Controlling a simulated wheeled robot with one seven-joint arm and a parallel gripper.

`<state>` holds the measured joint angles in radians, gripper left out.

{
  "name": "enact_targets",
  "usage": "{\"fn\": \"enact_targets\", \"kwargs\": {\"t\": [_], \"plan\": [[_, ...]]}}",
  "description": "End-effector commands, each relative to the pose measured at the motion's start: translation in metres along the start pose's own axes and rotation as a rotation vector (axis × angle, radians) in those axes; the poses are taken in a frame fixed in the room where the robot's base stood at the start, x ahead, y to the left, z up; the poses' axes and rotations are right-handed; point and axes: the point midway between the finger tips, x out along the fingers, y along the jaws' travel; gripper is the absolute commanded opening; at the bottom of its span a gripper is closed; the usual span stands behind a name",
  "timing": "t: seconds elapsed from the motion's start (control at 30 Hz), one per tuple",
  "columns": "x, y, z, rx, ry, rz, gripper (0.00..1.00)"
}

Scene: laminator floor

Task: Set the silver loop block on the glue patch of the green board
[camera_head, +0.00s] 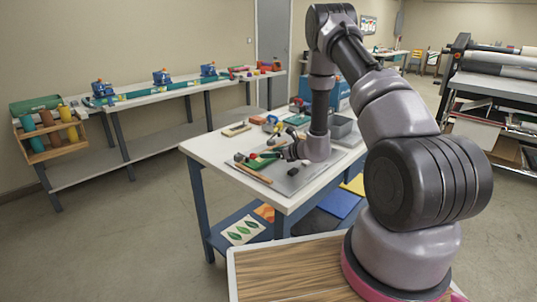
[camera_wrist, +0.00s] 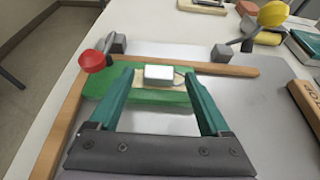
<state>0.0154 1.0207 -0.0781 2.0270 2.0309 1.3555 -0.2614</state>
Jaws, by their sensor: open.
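The green board (camera_wrist: 104,86) lies on a grey plate inside a corner of wooden strips in the wrist view. A pale cream glue patch (camera_wrist: 183,83) shows on its top. The small silver-white block (camera_wrist: 158,73) sits on this patch, its bright top facing me; a thin dark curve shows at its right side. My gripper (camera_wrist: 160,76) is open, with one teal finger on each side of the block and a visible gap to each. The fingers hide parts of the board. In the head view my gripper (camera_head: 290,152) is small over the work table.
A wooden strip (camera_wrist: 220,68) runs behind the board and another (camera_wrist: 62,125) along its left. A red-knobbed clamp (camera_wrist: 93,60) stands at the back left corner, a yellow-knobbed one (camera_wrist: 272,14) at the back right. A lettered wooden block (camera_wrist: 305,98) lies right.

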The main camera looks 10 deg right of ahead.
Motion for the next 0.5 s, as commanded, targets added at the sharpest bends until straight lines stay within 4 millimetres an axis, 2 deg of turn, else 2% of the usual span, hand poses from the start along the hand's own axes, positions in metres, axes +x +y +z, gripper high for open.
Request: {"fn": "enact_targets", "kwargs": {"t": [0.1, 0.3, 0.5], "plan": [[-0.028, -0.002, 0.001, 0.002, 0.0, -0.004, 0.81], [-0.069, 0.0, 0.001, 0.003, 0.0, -0.002, 0.81], [-0.093, 0.0, 0.0, 0.001, 0.0, -0.001, 0.81]]}}
